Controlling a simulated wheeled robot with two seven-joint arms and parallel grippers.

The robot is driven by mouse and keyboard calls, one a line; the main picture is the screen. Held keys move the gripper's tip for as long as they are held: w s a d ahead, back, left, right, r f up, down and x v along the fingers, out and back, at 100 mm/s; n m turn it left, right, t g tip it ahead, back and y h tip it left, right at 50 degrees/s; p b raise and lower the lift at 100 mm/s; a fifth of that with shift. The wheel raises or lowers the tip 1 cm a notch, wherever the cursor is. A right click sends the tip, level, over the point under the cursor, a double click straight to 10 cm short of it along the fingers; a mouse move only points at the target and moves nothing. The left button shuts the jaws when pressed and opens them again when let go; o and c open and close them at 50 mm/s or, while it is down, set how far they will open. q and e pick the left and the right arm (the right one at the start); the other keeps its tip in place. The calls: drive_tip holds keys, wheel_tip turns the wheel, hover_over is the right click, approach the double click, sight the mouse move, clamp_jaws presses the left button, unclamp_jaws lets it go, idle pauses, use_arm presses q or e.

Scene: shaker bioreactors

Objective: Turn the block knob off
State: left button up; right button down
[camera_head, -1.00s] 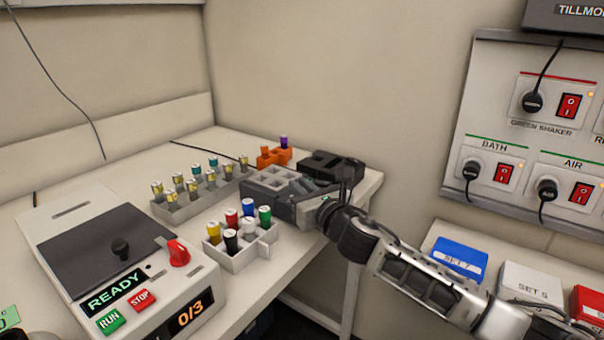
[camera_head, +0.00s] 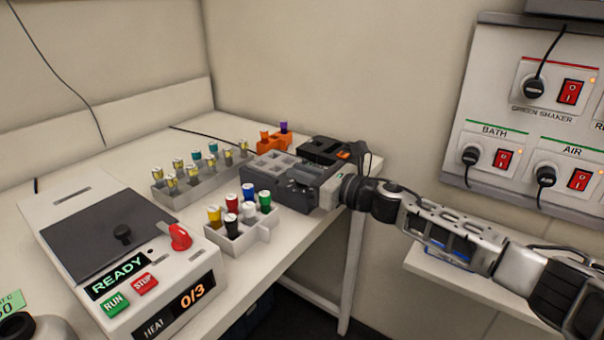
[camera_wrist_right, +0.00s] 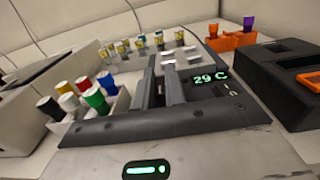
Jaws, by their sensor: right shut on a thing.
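The grey block (camera_head: 262,166) stands near the table's right end, with pale wells in its top. In the right wrist view, the block (camera_wrist_right: 182,58) has a green display (camera_wrist_right: 211,77) reading 29 C. My right gripper (camera_head: 303,182) is at the block's front right side. In the wrist view its two dark fingers (camera_wrist_right: 163,85) point at the block's front, left of the display. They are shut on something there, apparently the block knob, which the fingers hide. I cannot read the knob's setting. My left gripper is not in view.
A white rack (camera_head: 240,240) with coloured-cap vials is close left of my right gripper. A dark box (camera_head: 330,150) is behind it and an orange rack (camera_head: 272,144) farther back. A READY machine with a red knob (camera_head: 179,237) stands left. A switch panel (camera_head: 500,120) is right.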

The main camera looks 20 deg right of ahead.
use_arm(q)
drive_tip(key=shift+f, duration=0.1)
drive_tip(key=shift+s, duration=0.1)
use_arm(e)
drive_tip(key=c, duration=1.5)
unclamp_jaws()
drive_tip(key=shift+o, duration=0.2)
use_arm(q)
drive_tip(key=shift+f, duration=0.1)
use_arm(e)
drive_tip(key=shift+s, duration=0.1)
